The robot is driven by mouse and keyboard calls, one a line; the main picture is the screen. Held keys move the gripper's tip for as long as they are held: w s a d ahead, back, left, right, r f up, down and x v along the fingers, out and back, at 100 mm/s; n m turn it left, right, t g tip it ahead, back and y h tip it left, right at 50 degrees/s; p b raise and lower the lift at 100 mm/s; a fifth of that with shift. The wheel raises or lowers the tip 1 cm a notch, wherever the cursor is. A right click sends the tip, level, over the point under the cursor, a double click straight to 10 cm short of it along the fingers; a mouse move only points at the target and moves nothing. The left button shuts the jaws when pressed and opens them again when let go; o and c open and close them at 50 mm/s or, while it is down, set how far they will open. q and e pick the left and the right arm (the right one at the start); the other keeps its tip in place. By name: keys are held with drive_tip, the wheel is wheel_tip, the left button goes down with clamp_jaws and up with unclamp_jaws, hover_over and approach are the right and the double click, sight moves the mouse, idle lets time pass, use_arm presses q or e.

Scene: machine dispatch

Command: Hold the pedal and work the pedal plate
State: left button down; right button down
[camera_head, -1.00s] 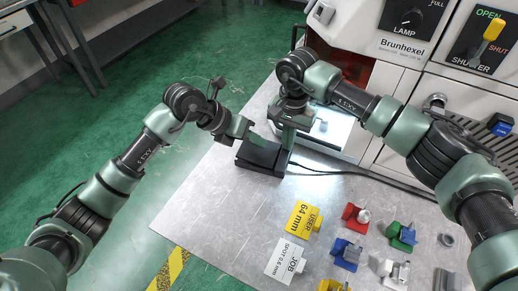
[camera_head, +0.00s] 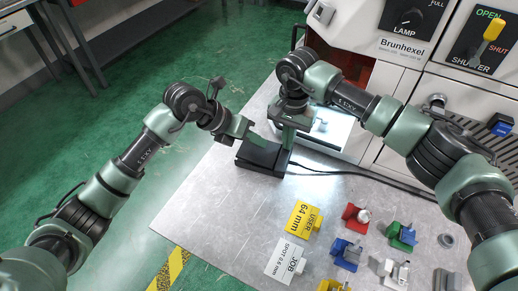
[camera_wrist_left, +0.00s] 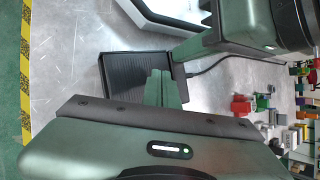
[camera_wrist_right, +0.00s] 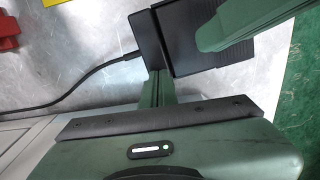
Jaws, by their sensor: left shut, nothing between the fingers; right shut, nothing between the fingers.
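The black pedal (camera_head: 256,157) lies on the metal bench top below the machine. In the left wrist view its ribbed plate (camera_wrist_left: 128,78) faces up. My left gripper (camera_head: 258,140) is shut and empty, its tips over the plate; I cannot tell if they touch it. They also show in the left wrist view (camera_wrist_left: 161,80). My right gripper (camera_head: 289,143) is shut and empty, pointing down at the cable end of the pedal. In the right wrist view its tips (camera_wrist_right: 156,78) are beside the pedal's housing (camera_wrist_right: 150,42); contact is unclear.
A cable (camera_head: 350,176) runs from the pedal to the right along the machine. Yellow (camera_head: 304,217) and white (camera_head: 285,260) label cards and several coloured holders stand on the near bench. The machine front has a lamp knob (camera_head: 406,21) and a yellow shutter lever (camera_head: 491,32).

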sight(258, 152)
use_arm(q)
drive_tip(key=shift+f, duration=0.2)
drive_tip(key=shift+w+f, duration=0.15)
drive_tip(key=shift+f, duration=0.2)
drive_tip(key=shift+a+f, duration=0.15)
drive_tip(key=shift+f, duration=0.7)
idle(0.9)
drive_tip(key=shift+r, duration=1.15)
drive_tip(key=shift+r, duration=0.1)
drive_tip(key=shift+d+r, duration=0.2)
drive_tip(key=shift+r, duration=0.7)
drive_tip(key=shift+d+r, duration=0.15)
drive_tip(key=shift+r, duration=1.4)
idle(0.3)
